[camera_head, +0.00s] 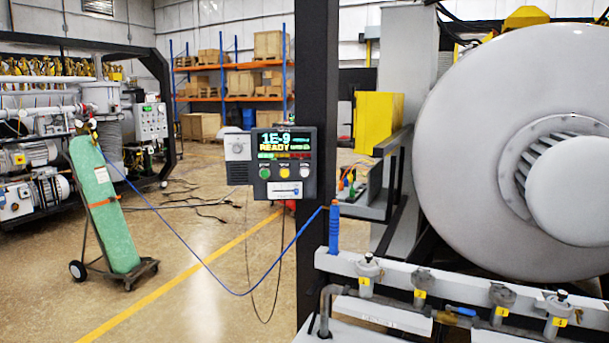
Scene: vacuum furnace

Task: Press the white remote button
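A dark control box (310,143) is mounted on a black vertical post near the middle of the head view. Its lit display (284,142) reads "1E-9" and "READY". Below the display is a row of three round buttons: a green button (265,173), a yellow button (285,172) and a white button (304,172) at the right end. The white button is unobstructed, and nothing touches it. Neither of my grippers is in view.
A large grey furnace door (480,150) fills the right side. A valve rail (465,287) runs across the lower right. A blue hose (222,288) spans from a green cylinder (108,218) to the rail. Floor at centre left is mostly clear.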

